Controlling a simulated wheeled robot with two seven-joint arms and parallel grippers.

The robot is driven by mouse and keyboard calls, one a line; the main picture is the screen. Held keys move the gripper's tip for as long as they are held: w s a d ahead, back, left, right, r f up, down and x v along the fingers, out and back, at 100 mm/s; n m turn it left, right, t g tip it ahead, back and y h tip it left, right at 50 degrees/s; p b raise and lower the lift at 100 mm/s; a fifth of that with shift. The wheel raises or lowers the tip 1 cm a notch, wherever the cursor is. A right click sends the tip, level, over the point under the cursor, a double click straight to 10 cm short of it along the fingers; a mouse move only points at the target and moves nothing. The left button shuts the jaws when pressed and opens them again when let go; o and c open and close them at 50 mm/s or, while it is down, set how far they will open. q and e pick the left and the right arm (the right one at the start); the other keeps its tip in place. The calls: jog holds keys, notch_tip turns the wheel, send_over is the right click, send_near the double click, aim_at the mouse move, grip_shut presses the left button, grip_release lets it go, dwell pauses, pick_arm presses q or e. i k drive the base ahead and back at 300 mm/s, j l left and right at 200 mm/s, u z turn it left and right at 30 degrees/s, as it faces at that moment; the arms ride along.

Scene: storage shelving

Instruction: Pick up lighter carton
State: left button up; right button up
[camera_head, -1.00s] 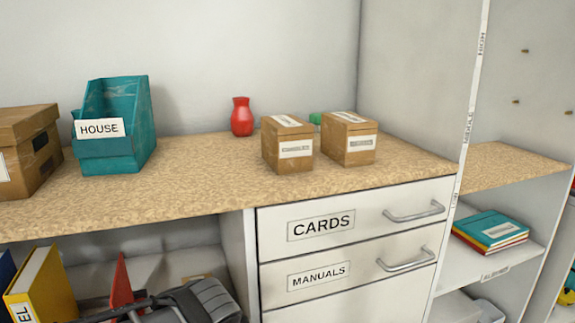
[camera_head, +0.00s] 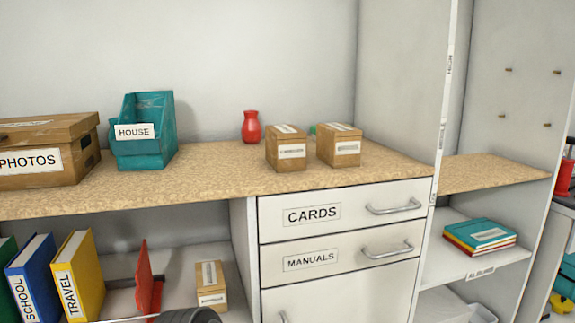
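Two small brown cartons with white labels stand side by side on the wooden counter, the left carton (camera_head: 286,161) and the right carton (camera_head: 338,157). They look alike in size and colour, and I cannot tell which is lighter. Another small carton (camera_head: 209,279), with its label too small to read surely, stands on the lower shelf. Nothing holds any of them. A dark rounded piece of my arm shows at the bottom edge, left of centre. Neither of my grippers can be made out.
On the counter (camera_head: 210,184) are a PHOTOS box (camera_head: 82,159), a teal HOUSE holder (camera_head: 146,145) and a red vase (camera_head: 251,127). A green item is mostly hidden behind the cartons. Below are binders (camera_head: 78,274), a red object (camera_head: 148,285) and CARDS and MANUALS drawers. The counter's front strip is clear.

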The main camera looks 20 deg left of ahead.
aim_at(286, 145)
jog(key=i+l+u, duration=0.1)
jog(key=l+u, duration=0.2)
jog(key=l, duration=0.9)
jog(key=l+u, duration=0.3)
jog(key=l, duration=0.9)
